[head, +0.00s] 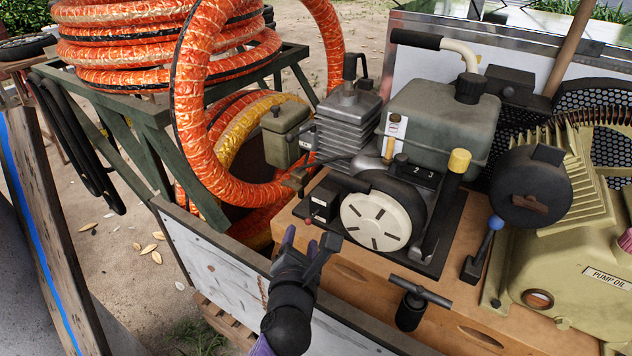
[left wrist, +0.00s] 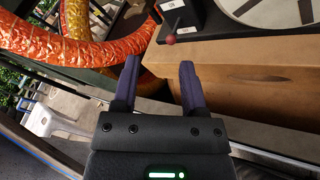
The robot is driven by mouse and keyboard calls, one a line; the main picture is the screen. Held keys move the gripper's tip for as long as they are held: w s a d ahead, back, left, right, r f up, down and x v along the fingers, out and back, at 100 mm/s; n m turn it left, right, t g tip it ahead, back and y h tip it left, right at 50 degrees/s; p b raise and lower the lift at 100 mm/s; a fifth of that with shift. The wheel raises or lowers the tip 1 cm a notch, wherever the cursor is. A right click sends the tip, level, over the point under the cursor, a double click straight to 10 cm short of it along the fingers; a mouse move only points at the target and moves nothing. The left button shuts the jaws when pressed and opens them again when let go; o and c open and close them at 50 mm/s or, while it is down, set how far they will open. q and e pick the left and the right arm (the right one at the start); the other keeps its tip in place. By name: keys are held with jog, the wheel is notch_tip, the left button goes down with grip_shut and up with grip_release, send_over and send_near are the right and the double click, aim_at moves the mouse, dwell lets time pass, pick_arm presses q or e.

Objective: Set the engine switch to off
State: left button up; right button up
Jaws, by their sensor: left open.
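The engine switch is a small black box (head: 322,203) with white labels on the left front of the engine. It also shows at the top of the left wrist view (left wrist: 188,14), partly cut off. A short lever with a red ball tip (left wrist: 171,39) sticks out of it, its tip pointing down and outward. The label words are too small to read surely. My left gripper (head: 310,246) is just below and in front of the switch. Its two purple fingers (left wrist: 160,66) are open and empty, with the red tip beyond the gap between them, apparently not touching.
The engine stands on a brown wooden base (head: 350,272), whose edge is close to my left fingers. A white recoil cover (head: 376,221) is right of the switch. Orange hoses (head: 190,120) hang at the left. A black T-handle (head: 411,308) sticks out at the front.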

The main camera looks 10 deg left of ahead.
aim_at(308, 224)
pick_arm(q)
jog(key=shift+m+g, duration=0.5)
jog(key=shift+g, duration=0.3)
jog(key=b+x, duration=0.1)
jog(key=x, duration=0.1)
jog(key=f+b+x, duration=0.1)
jog(key=b+x, duration=0.1)
jog(key=x, duration=0.1)
jog(key=b+x, duration=0.2)
jog(key=x, duration=0.1)
jog(key=shift+d+f, duration=0.2)
jog(key=shift+f, duration=0.1)
jog(key=shift+w+r, duration=0.1)
jog(key=shift+w, duration=0.25)
jog(key=shift+r, duration=0.1)
pick_arm(e)
jog(key=f, duration=0.3)
jog(key=shift+s+f+g, duration=0.3)
jog(key=shift+f, duration=0.1)
pick_arm(q)
jog(key=shift+c, duration=0.8)
jog(key=c, duration=0.5)
grip_shut()
pick_arm(e)
jog(key=shift+s+d+r, duration=0.1)
jog(key=shift+s+d, duration=0.15)
jog(key=shift+s, duration=0.1)
